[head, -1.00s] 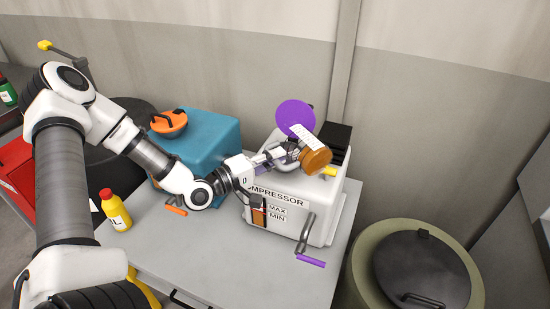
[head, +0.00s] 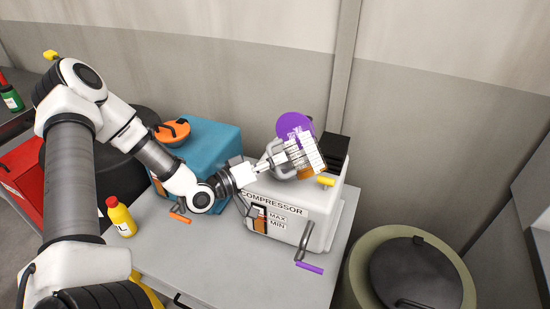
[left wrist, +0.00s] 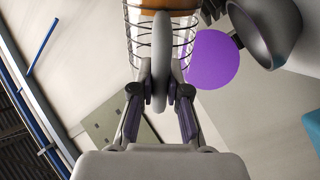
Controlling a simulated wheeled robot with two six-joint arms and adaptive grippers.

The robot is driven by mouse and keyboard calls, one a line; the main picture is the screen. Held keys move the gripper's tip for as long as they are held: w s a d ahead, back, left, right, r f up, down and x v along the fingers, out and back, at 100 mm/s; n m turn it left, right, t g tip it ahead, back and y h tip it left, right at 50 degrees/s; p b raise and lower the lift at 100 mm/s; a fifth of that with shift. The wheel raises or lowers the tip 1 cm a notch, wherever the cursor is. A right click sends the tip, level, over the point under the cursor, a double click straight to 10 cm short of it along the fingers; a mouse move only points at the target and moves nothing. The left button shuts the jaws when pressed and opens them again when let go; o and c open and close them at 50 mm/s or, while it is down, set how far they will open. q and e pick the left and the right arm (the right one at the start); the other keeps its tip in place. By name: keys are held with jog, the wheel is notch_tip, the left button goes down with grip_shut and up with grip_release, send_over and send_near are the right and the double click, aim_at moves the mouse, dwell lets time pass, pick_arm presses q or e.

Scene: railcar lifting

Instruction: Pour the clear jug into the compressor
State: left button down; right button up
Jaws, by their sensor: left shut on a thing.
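The white compressor (head: 318,207) stands on the grey table, with MAX and MIN marks beside a level window (head: 259,218) that shows orange. My left gripper (head: 277,157) is shut on the handle of the clear jug (head: 308,150), above the compressor's top. In the left wrist view the grey handle (left wrist: 161,62) sits between the fingers, and amber liquid (left wrist: 165,12) shows at the top. A purple disc (head: 291,123) is behind the jug. The jug hides the compressor's opening. My right gripper is out of view.
A yellow bottle (head: 121,218) is at the table's left. A purple-handled crank (head: 309,267) sticks out in front. A dark-lidded bin (head: 420,270) stands right of the table.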

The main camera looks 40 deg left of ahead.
pick_arm(q)
jog(key=shift+f, duration=0.15)
jog(key=shift+r+m, duration=0.25)
jog(key=shift+m, duration=0.05)
notch_tip(320, 180, up, 4)
jog(key=m+p, duration=0.6)
jog(key=m, duration=0.1)
jog(key=shift+m, duration=0.9)
jog(key=shift+f, duration=0.25)
jog(key=shift+w, duration=0.1)
